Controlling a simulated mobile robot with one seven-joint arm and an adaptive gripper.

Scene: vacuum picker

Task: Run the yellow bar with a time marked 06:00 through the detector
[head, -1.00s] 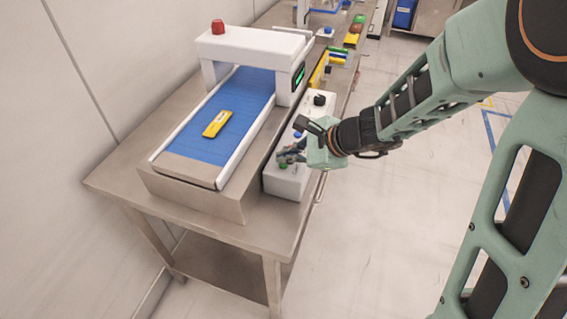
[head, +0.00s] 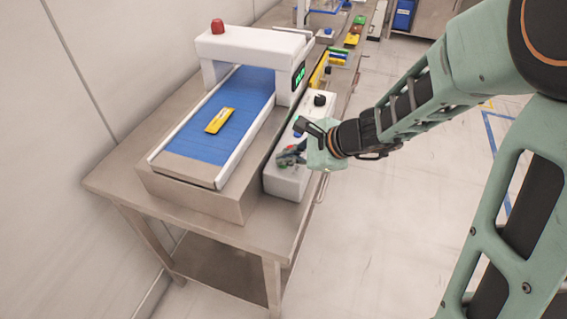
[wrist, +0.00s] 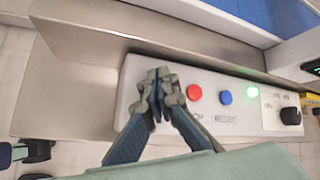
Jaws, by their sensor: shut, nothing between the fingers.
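The yellow bar (head: 219,120) lies on the blue belt (head: 198,145) of the detector, in front of its white arch (head: 248,48). Its marking is too small to read. My gripper (head: 287,158) is shut and empty over the near end of the white control box (head: 288,181) beside the belt. In the wrist view, my fingertips (wrist: 158,88) are left of a red button (wrist: 194,92) and hide the box under them; I cannot tell whether they touch it.
A red lamp (head: 217,26) tops the arch, and a green display (head: 299,76) is lit on its side. Several coloured bars (head: 338,55) lie on the steel table (head: 120,172) beyond the detector. A wall runs along the left; open floor lies right.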

